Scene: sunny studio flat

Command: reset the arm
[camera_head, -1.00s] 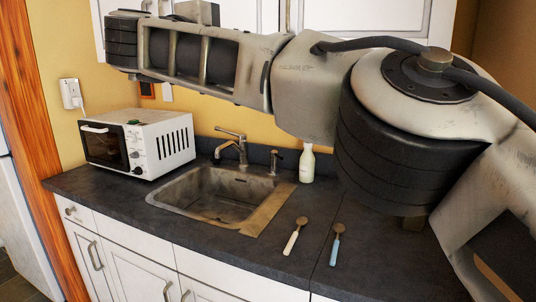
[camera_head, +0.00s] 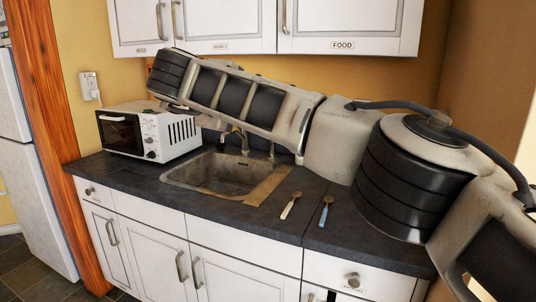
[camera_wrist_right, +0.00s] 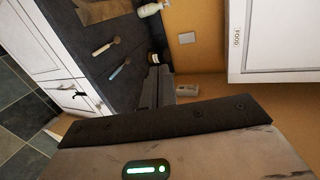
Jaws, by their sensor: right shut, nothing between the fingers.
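My right arm (camera_head: 250,102) comes in from the right of the head view and stretches left above the counter, in front of the sink's back edge. Its gripper cannot be made out in the head view. In the right wrist view my right gripper (camera_wrist_right: 154,86) is shut, with nothing held, near the counter and the yellow wall. My left arm and gripper do not show.
The dark counter (camera_head: 290,226) holds a white microwave (camera_head: 150,132), a sink (camera_head: 225,175), a white-handled spoon (camera_head: 290,205) and a blue-handled spoon (camera_head: 326,211). Upper cabinets (camera_head: 350,25) hang above. A white bottle (camera_wrist_right: 150,9) shows in the wrist view.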

